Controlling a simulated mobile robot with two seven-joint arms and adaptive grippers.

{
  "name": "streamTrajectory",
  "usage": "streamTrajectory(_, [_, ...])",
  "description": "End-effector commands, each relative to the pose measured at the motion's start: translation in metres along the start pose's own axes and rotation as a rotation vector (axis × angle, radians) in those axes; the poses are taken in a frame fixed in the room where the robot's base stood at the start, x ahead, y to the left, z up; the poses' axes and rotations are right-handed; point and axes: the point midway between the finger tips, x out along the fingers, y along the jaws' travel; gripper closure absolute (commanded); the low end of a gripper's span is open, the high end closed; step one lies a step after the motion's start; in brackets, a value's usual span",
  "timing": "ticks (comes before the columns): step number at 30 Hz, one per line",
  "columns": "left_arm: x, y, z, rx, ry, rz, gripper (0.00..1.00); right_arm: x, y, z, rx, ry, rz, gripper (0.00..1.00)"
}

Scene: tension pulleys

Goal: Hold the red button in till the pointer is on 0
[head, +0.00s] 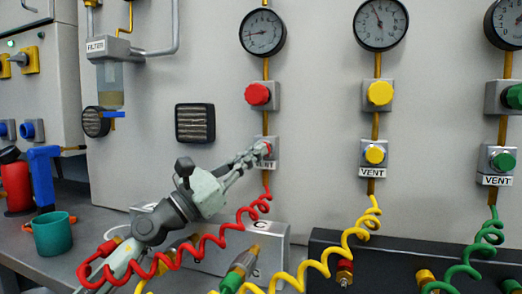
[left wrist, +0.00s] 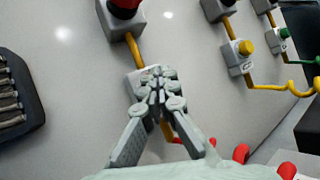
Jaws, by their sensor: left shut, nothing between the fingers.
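The red button (head: 268,147) sits on a small grey box (head: 273,158) with a VENT label, at the bottom of the red column. My left gripper (head: 262,150) is shut and empty, its fingertips at the button and partly covering it and the label. In the left wrist view the shut fingertips (left wrist: 157,80) lie over the grey box (left wrist: 135,80) and hide the button. I cannot tell whether the button is pressed in. The round gauge (head: 262,32) above has its pointer towards the left; its numbers are too small to read surely. My right gripper is not in view.
A red knob (head: 258,94) sits between gauge and button. Yellow (head: 375,154) and green (head: 503,162) vent buttons stand to the right. A coiled red hose (head: 207,243) hangs below, passing in front of my left arm. A black vent grille (head: 195,123) is left of the gripper.

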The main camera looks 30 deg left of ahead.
Motion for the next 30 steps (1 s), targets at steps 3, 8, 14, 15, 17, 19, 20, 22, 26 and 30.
streamTrajectory(3, [-0.0001, 0.0006, -0.0007, 0.0, 0.001, 0.001, 1.0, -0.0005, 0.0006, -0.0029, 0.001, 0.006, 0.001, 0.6])
streamTrajectory(8, [-0.0001, 0.0006, -0.0007, 0.0, 0.001, 0.001, 1.0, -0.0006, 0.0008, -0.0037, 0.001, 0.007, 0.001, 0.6])
streamTrajectory(14, [-0.0001, 0.0006, -0.0007, 0.0, 0.001, 0.001, 1.0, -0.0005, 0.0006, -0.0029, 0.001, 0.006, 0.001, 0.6])
streamTrajectory(15, [-0.0001, 0.0006, -0.0006, 0.0, 0.001, 0.001, 1.0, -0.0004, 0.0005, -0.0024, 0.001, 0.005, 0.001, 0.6])
streamTrajectory(17, [-0.0001, 0.0006, -0.0006, 0.0, 0.001, 0.001, 1.0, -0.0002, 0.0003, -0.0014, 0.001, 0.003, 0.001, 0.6])
streamTrajectory(19, [-0.0001, 0.0006, -0.0006, 0.0, 0.001, 0.001, 1.0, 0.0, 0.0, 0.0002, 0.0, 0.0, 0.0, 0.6])
streamTrajectory(20, [-0.0001, 0.0006, -0.0006, 0.0, 0.001, 0.001, 1.0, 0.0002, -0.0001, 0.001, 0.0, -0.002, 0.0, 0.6])
streamTrajectory(22, [-0.0001, 0.0007, -0.0006, 0.0, 0.001, 0.001, 1.0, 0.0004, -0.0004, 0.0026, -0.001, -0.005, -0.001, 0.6])
streamTrajectory(26, [-0.0001, 0.0007, -0.0006, 0.0, 0.001, 0.001, 1.0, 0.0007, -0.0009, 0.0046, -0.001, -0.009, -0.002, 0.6])
streamTrajectory(30, [-0.0001, 0.0007, -0.0006, 0.0, 0.001, 0.001, 1.0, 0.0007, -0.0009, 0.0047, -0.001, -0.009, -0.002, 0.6])
